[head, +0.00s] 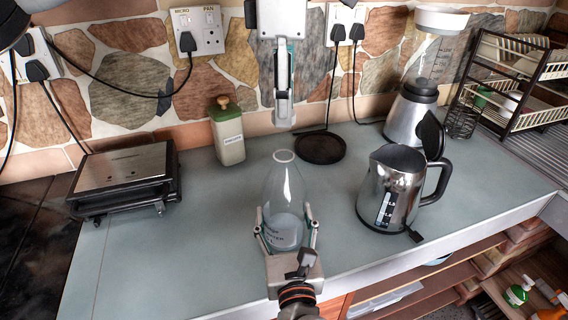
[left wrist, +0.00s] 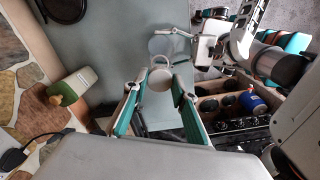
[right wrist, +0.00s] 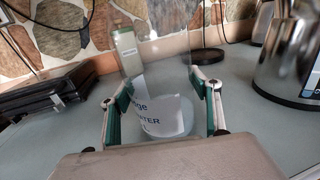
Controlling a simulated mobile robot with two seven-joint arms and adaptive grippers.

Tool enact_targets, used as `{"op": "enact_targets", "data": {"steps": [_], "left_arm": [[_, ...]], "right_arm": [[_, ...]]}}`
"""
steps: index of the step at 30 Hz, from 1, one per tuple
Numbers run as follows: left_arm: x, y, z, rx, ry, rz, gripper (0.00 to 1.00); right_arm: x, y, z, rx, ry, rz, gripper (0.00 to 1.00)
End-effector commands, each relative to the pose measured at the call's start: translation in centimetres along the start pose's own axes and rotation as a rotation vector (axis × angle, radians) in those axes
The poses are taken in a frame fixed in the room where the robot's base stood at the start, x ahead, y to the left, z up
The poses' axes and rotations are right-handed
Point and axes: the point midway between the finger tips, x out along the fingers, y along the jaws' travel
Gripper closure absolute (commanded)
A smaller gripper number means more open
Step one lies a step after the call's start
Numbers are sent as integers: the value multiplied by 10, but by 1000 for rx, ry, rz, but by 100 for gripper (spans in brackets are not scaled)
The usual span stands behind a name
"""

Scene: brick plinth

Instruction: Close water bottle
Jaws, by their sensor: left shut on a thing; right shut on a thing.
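A clear bottle (head: 283,190) stands upright on the grey-green counter, its neck bare. My right gripper (head: 286,232) comes from the front and is shut around its lower body. In the right wrist view, the labelled bottle (right wrist: 165,115) sits between the green-padded fingers (right wrist: 163,95). My left gripper (head: 284,95) points down from above and is shut on a small white cap (head: 284,112), held above the bottle mouth with a gap. The left wrist view shows the round cap (left wrist: 158,80) between its fingertips (left wrist: 156,88); the bottle is partly hidden beyond it.
A steel kettle (head: 393,187) stands right of the bottle. A green-lidded jar (head: 227,132) and dark round mat (head: 321,147) are behind. Counter left of the bottle is clear.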

Motion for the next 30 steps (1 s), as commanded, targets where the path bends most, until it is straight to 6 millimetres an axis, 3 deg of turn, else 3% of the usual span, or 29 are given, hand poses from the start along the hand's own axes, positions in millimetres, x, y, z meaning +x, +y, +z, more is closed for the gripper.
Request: {"op": "enact_targets", "data": {"steps": [8,30], "left_arm": [[32,0,0,0,-1,-2,80],[42,0,0,1,-1,-1,80]], "right_arm": [[0,0,0,0,-1,0,76],[0,0,0,-1,0,0,76]]}}
